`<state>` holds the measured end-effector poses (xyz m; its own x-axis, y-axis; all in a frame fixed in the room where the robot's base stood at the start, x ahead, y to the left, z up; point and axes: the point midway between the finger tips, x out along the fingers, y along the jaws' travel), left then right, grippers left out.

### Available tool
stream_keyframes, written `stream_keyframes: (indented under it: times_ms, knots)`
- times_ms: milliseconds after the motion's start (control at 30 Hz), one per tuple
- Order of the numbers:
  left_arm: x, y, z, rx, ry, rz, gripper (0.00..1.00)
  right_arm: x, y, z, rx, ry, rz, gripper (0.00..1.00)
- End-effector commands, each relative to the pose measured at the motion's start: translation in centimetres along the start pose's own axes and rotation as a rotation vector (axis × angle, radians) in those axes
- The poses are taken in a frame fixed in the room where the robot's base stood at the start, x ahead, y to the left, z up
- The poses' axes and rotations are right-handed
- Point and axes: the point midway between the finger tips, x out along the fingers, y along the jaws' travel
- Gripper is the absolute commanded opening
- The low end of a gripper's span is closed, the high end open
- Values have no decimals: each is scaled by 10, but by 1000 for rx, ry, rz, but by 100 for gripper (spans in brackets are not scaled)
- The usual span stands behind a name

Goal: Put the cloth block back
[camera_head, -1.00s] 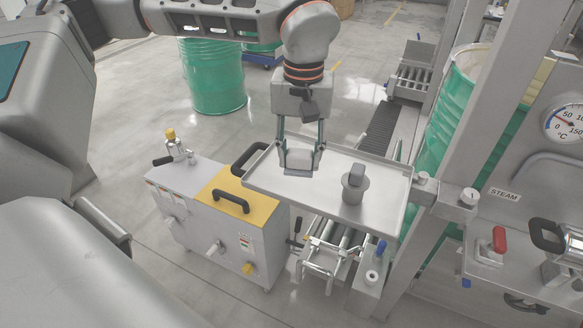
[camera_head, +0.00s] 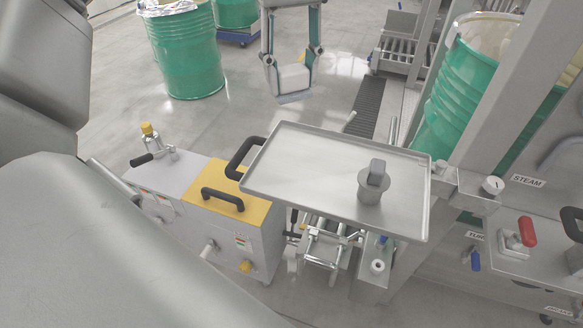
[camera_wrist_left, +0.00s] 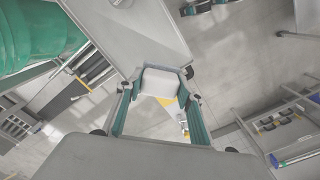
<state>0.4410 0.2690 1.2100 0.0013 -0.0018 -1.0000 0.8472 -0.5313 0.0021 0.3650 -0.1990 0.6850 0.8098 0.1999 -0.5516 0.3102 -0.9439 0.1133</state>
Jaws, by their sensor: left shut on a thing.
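My left gripper (camera_head: 292,74) is shut on the cloth block (camera_head: 294,80), a pale white block with a greyish underside. In the head view it hangs in the air above and beyond the far edge of the steel tray (camera_head: 290,180). In the left wrist view, the block (camera_wrist_left: 160,82) sits between the two fingertips (camera_wrist_left: 160,92), with the tray (camera_wrist_left: 130,35) beyond it. The tray carries a small metal cup (camera_head: 370,192) with a grey block-shaped piece standing up in it. My right gripper is not in view.
A grey machine with a yellow top (camera_head: 212,186) and black handles stands left of the tray. A steel post (camera_head: 490,90) and a steam panel (camera_head: 528,181) are at the right. Green drums (camera_head: 185,50) stand behind. Most of the tray is bare.

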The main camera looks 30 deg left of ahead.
Motion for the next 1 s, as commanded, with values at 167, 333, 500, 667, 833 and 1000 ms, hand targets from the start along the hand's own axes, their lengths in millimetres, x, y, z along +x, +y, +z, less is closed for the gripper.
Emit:
stream_keyframes:
  times_ms: [167,333,500,667,833,1000]
  knots:
    - [17,-2,0,-12,-3,-5,20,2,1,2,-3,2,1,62]
    - [59,-2,1,-11,-5,-6,20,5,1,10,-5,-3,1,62]
    - [100,-2,1,-9,-4,-6,20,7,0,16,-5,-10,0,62]
    - [134,-2,1,-11,-4,-4,20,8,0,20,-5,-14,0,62]
    - [153,-2,0,-11,-3,-3,20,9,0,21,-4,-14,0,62]
    - [162,-2,1,-10,-2,-2,20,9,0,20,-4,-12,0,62]
